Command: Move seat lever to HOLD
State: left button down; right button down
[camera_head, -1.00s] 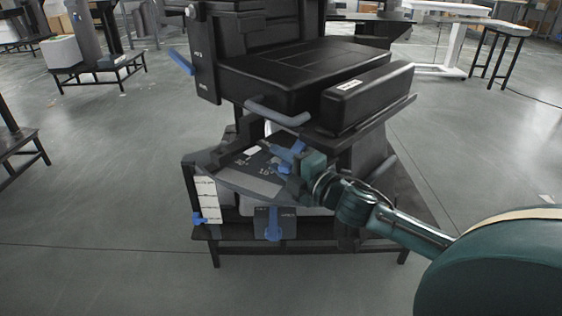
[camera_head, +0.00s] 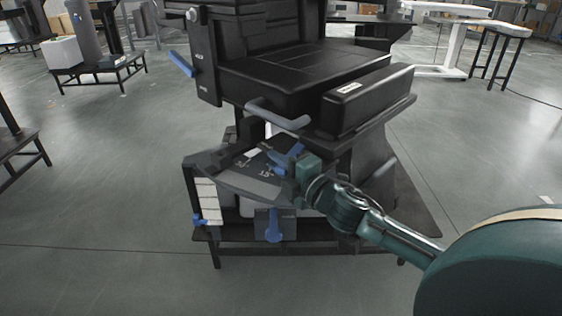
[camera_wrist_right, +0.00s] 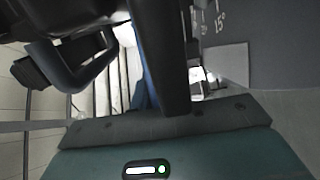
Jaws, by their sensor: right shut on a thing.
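A black seat unit (camera_head: 310,72) stands on a dark base with several blue levers. My right gripper (camera_head: 293,170) is shut on a blue lever (camera_head: 280,157) above a grey scale plate (camera_head: 249,181) below the seat. The right wrist view also shows the blue lever (camera_wrist_right: 146,62) beside a dark finger, with a "15°" mark on the plate. The gripper partly hides the lever, and its exact setting cannot be told. I cannot read a HOLD label. My left gripper is not in view.
A blue bar handle (camera_head: 278,114) juts out just above the gripper. Another blue lever (camera_head: 180,62) is at upper left, and one (camera_head: 274,231) hangs on a lower front plate. A dark bench (camera_head: 98,70) stands at the left. The floor in front is clear.

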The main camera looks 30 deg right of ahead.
jog(key=shift+w+a+r+m+h, duration=0.15)
jog(key=shift+w+m+h, duration=0.25)
jog(key=shift+h, duration=0.3)
jog(key=shift+w+a+m+h+p, duration=0.15)
jog(key=shift+w+m+h+p, duration=0.5)
jog(key=shift+h, duration=0.45)
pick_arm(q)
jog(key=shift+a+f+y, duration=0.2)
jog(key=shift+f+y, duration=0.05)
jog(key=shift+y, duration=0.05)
pick_arm(e)
jog(key=shift+w+f+m+h, duration=0.2)
jog(key=shift+w+m+h, duration=0.45)
jog(key=shift+h, duration=0.45)
jog(key=shift+s, duration=0.15)
jog(key=c, duration=1.4)
grip_release()
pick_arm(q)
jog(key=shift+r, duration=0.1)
